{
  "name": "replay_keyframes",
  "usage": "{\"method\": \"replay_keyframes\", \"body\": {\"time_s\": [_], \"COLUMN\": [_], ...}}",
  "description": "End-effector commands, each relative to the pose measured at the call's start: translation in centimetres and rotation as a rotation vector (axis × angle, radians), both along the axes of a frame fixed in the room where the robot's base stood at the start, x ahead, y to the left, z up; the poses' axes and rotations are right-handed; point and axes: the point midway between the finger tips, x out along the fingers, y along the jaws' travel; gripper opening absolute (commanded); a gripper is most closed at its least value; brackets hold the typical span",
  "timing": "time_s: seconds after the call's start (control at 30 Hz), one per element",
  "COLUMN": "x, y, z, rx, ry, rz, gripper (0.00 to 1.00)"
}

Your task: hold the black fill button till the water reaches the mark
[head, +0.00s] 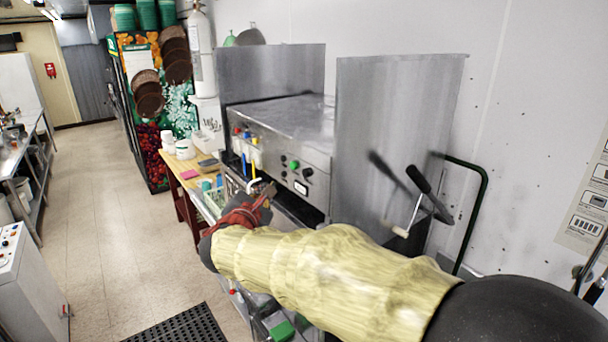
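A steel machine has a front panel (270,158) with small controls. I cannot tell which is the fill button. I can make out no water or level mark.
Upright steel sheets (395,140) flank the machine. A crank handle (418,180) sticks out at the right. A wooden table (188,178) with containers stands left of the machine. A black mat (180,326) lies on the floor. The aisle at left is clear.

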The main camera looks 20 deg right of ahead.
Motion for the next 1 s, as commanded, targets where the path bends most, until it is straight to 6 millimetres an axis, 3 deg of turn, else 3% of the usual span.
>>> {"method": "replay_keyframes", "body": {"time_s": [0.5, 1.0], "x": [1.9, 2.4], "y": [-6.2, -7.5], "z": [-0.2, 0.0], "rx": [0.001, 0.001], "ry": [0.0, -0.001], "rz": [-0.004, -0.002], "gripper": [0.0, 0.0]}}
